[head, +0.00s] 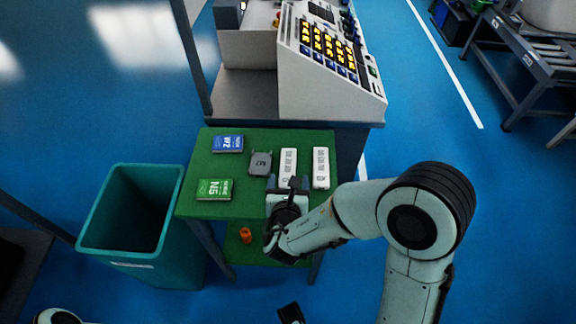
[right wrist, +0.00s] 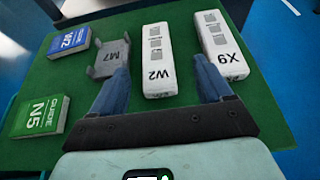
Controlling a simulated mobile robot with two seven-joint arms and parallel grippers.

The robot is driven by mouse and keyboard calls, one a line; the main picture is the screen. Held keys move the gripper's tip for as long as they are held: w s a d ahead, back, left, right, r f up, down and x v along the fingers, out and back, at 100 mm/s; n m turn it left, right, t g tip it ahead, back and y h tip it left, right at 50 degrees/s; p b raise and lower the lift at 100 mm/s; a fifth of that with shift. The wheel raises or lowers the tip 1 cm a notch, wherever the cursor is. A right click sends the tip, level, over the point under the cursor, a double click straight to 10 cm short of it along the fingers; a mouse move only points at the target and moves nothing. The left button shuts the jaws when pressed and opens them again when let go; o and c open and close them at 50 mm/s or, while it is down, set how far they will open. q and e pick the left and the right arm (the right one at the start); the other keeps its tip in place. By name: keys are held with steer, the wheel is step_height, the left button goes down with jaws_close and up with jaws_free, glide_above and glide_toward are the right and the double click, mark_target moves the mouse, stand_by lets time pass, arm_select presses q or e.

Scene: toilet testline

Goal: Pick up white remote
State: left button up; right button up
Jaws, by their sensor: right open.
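Two white remotes lie on the green table top. One, marked W2, is in the middle (head: 288,160) and also shows in the right wrist view (right wrist: 158,58). The other, marked X9, is to its right (head: 321,168), and the right wrist view shows it too (right wrist: 222,50). My right gripper (head: 287,184) is open and empty at the near end of the W2 remote. In the right wrist view its blue fingers (right wrist: 163,82) stand on either side of that remote, apart from it. A dark part at the bottom edge of the head view may belong to my left gripper; its jaws cannot be made out.
A grey M7 part (head: 261,163) lies left of the W2 remote. A blue W2 box (head: 228,143) and a green N5 box (head: 214,189) lie further left. A teal bin (head: 128,258) stands beside the table. A control console (head: 330,90) stands behind.

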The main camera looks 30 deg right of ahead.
mark_target(288, 168)
steer(key=x, duration=0.7)
steer(key=shift+a+f+b, duration=0.1)
steer(key=shift+a+b, duration=0.15)
steer(key=shift+b, duration=0.05)
steer(key=c, duration=1.1)
